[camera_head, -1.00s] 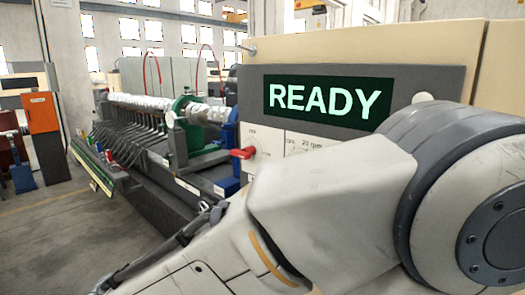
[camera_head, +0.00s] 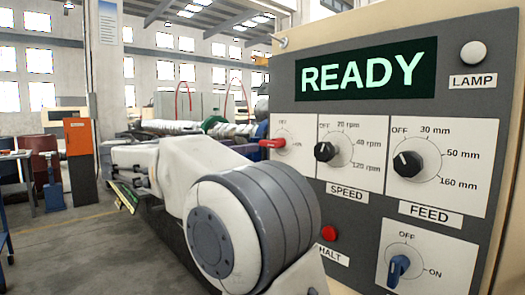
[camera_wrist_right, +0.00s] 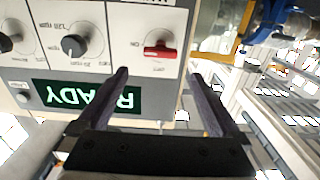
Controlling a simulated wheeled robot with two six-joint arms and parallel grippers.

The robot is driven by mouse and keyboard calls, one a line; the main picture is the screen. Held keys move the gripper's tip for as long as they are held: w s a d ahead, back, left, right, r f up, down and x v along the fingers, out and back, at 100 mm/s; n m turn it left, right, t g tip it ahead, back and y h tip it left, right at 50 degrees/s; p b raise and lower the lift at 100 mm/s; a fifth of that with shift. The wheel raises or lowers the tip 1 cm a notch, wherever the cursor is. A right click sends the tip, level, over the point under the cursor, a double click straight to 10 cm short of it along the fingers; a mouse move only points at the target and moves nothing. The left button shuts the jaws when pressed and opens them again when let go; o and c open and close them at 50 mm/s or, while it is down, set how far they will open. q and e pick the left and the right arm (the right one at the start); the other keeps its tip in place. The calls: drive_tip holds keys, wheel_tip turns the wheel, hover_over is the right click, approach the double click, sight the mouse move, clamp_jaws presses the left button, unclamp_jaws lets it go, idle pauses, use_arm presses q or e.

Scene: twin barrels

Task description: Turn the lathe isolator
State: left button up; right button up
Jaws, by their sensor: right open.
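The isolator, a switch with a red handle (camera_head: 272,143), is at the upper left of the grey control panel. Its plate is marked OFF above and ON to the right, and the handle lies level, its end toward the left. In the right wrist view the red handle (camera_wrist_right: 160,51) appears upside down, just beyond and between the fingertips. My right gripper (camera_wrist_right: 158,75) is open and empty, facing the panel, with no contact visible. In the head view my right arm is left of the panel; its fingers are not clear there. My left gripper is not in view.
The panel display (camera_head: 366,73) reads READY. The SPEED knob (camera_head: 324,151), FEED knob (camera_head: 407,164), red HALT button (camera_head: 329,233), blue OFF/ON switch (camera_head: 398,268) and lamp (camera_head: 473,53) share the panel. An orange cabinet (camera_head: 78,138) stands left, beside open floor.

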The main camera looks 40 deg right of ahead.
sight(266, 143)
drive_tip(key=d, duration=0.3)
drive_tip(key=d+p, duration=0.1)
drive_tip(key=d, duration=0.5)
drive_tip(key=shift+w+d, duration=0.1)
drive_tip(key=shift+w, duration=0.25)
drive_tip(key=shift+c, duration=0.3)
drive_tip(key=c, duration=1.2)
